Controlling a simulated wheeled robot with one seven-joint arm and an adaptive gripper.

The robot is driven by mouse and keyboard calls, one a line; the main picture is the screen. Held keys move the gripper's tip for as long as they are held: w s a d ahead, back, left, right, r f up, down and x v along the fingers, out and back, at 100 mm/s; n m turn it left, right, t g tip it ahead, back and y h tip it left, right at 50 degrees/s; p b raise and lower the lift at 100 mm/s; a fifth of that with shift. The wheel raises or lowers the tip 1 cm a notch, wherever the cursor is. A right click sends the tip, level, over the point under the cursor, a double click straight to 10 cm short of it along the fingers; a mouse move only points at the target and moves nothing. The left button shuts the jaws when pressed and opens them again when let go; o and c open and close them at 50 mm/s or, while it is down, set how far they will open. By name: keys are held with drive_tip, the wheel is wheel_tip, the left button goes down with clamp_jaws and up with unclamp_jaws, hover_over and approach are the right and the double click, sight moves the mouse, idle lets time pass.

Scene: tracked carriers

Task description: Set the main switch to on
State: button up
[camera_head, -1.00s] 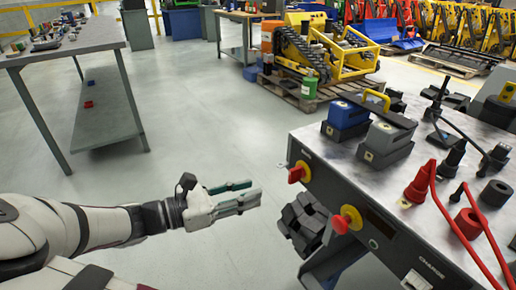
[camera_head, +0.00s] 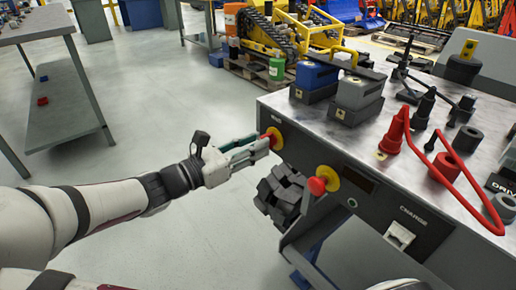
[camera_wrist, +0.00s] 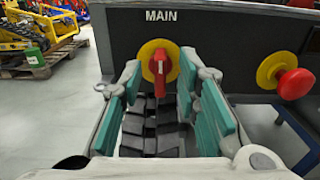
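The main switch (camera_wrist: 160,68) is a red rotary handle on a round yellow plate, under the word MAIN on the dark front panel. Its handle stands roughly upright in the wrist view. In the head view the switch (camera_head: 274,138) is at the panel's left end, partly hidden by my gripper. My gripper (camera_head: 262,146) points at the switch. In the wrist view my gripper (camera_wrist: 158,88) is open, with its teal-padded fingers to the left and right of the handle. A gap shows on each side, and I cannot tell whether the fingertips reach past the handle.
A red mushroom button (camera_head: 317,186) on a yellow plate sits right of the switch. Black track blocks (camera_head: 280,193) are below the panel. The bench top (camera_head: 330,128) carries blue and grey units, black parts and a red cable. Clear floor (camera_head: 160,110) lies to the left.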

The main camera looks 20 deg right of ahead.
drive_tip(key=shift+x, duration=0.9)
clamp_jaws()
